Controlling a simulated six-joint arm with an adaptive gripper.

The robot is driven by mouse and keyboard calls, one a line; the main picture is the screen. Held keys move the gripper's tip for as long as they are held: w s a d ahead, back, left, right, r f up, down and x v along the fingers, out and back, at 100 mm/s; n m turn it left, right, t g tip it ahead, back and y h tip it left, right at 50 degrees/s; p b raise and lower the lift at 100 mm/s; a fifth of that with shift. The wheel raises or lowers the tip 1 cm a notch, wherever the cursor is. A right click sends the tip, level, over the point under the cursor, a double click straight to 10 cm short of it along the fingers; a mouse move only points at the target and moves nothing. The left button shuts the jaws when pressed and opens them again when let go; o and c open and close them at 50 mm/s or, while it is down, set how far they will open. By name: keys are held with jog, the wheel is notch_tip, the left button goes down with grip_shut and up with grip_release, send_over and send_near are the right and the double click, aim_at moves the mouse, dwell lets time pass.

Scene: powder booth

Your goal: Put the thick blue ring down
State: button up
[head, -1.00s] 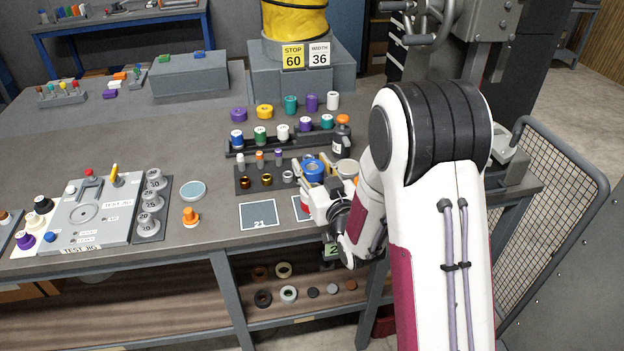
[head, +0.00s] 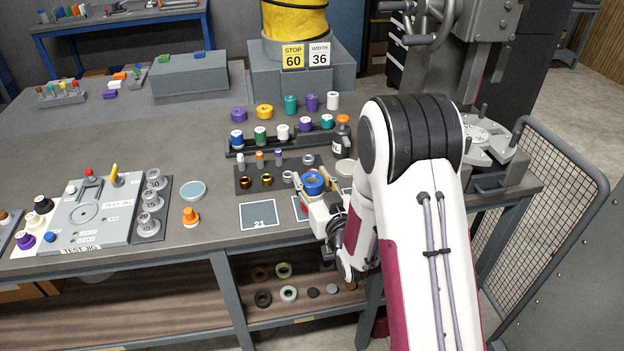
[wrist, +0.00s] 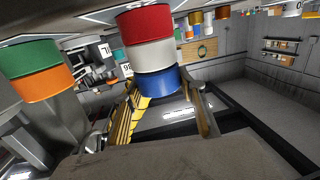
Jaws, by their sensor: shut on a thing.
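The thick blue ring (head: 313,183) is between the fingers of my gripper (head: 313,189), which is shut on it, above the right-hand mat at the front of the table. In the wrist view the blue ring (wrist: 160,83) shows between the fingers, lined up with a white ring (wrist: 150,54) and a red ring (wrist: 145,20). That view looks upside down, so the blue ring appears topmost. It seems to touch the white ring, but I cannot be sure. My gripper hides most of the lower rings in the head view.
Mat 21 (head: 258,216) lies bare to the left. A dark tray (head: 245,184) with small parts and a bottle (head: 342,140) stand just behind. A green and orange stack (wrist: 45,72) is close by in the wrist view. An orange knob-like part (head: 190,216) stands farther left.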

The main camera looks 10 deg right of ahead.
jog(key=shift+f, duration=0.1)
jog(key=o, duration=1.3)
jog(key=shift+s, duration=0.1)
jog(key=s+d, duration=0.1)
jog(key=s, duration=0.6)
jog(key=shift+s+r, duration=0.15)
jog(key=shift+r, duration=0.15)
jog(key=shift+r, duration=0.1)
jog(key=s+d+r+m+g+h, duration=0.1)
jog(key=s+d+r+g+h, duration=0.15)
jog(key=s+r+g, duration=0.7)
jog(key=s+a+r+g, duration=0.1)
jog(key=s+r+g, duration=0.1)
jog(key=s, duration=2.1)
jog(key=shift+s+a+m, duration=0.25)
jog(key=shift+s+m, duration=0.05)
jog(key=shift+s, duration=0.05)
